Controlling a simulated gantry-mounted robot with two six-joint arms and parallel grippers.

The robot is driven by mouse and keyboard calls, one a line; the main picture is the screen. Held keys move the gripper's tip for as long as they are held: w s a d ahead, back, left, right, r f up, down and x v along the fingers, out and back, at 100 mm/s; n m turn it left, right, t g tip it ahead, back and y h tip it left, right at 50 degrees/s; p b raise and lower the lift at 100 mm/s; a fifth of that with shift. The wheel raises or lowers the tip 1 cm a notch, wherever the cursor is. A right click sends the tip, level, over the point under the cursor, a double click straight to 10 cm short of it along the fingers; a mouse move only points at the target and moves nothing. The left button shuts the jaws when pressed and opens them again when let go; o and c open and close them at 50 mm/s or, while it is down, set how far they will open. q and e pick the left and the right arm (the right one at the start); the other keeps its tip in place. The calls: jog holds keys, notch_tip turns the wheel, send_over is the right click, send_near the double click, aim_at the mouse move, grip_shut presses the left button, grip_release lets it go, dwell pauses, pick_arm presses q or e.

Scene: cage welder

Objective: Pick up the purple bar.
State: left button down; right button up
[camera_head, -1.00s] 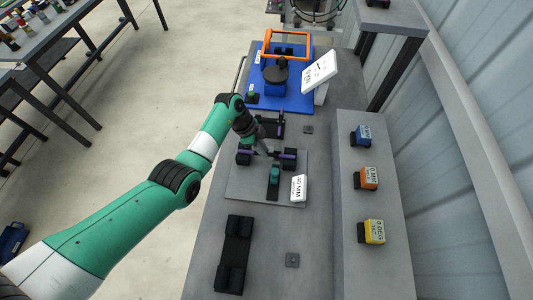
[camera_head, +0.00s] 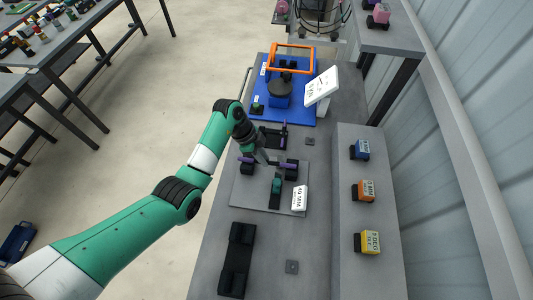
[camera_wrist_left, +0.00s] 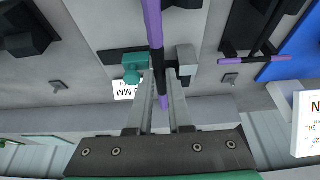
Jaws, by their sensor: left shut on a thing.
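A purple bar (camera_wrist_left: 153,22) with a black middle section runs between the fingers of my left gripper (camera_wrist_left: 161,80) in the left wrist view. The gripper is shut on its black middle. In the head view the bar's purple end (camera_head: 246,160) shows left of my left gripper (camera_head: 266,160), low over the grey fixture plate. The bar's ends are at the two black supports; I cannot tell whether it touches them. A second purple and black bar (camera_wrist_left: 255,60) lies on a black rack farther back. My right gripper is not in view.
A green clamp (camera_head: 276,184) and a white "MM" sign (camera_head: 299,198) stand close by on the plate (camera_head: 250,200). A blue base with an orange-handled device (camera_head: 292,47) is behind. Blue, orange and yellow blocks (camera_head: 370,243) line the right shelf.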

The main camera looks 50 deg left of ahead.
pick_arm(q)
jog(key=s+d+r+p, duration=0.4)
jog(key=s+r+p, duration=0.2)
jog(key=s, duration=0.5)
jog(key=shift+r+p, duration=0.3)
jog(key=shift+r, duration=0.3)
jog(key=c, duration=1.3)
grip_release()
jog(key=shift+w, duration=0.1)
jog(key=shift+c, duration=0.2)
grip_shut()
notch_tip(320, 180, up, 16)
jog(key=p, duration=1.6)
jog(key=shift+r, duration=0.15)
